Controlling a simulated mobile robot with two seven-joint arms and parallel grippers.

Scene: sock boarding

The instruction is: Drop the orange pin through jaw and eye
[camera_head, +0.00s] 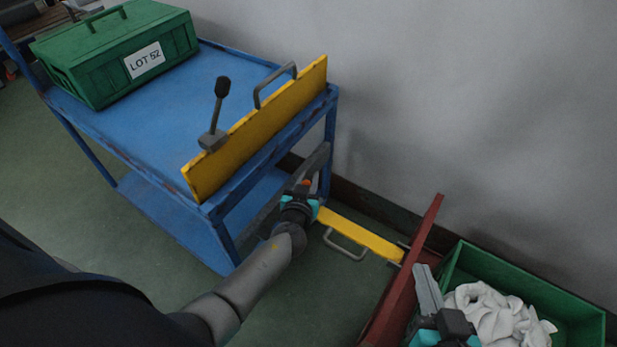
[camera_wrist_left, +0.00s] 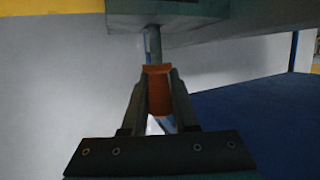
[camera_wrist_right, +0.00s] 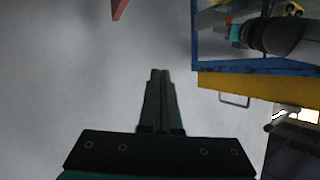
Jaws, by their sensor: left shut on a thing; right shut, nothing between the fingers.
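My left gripper (camera_head: 304,190) is shut on the orange pin (camera_wrist_left: 158,90), at the low end of the blue cart. In the left wrist view the pin's grey shaft (camera_wrist_left: 154,45) runs to a dark grey-green block (camera_wrist_left: 168,12), perhaps the jaw; I cannot tell whether it is inside it. A bit of orange shows at the gripper in the head view. The yellow bar (camera_head: 360,235) runs from the red panel to beside the left gripper; its eye is hidden there. My right gripper (camera_head: 428,288) is shut and empty, by the green crate.
The blue cart (camera_head: 160,100) carries a green LOT 52 box (camera_head: 115,50) and an upright yellow board (camera_head: 258,128) with a handle and a lever. A red panel (camera_head: 407,270) stands beside a green crate (camera_head: 575,315) holding white cloth (camera_head: 495,315). The wall closes the right side.

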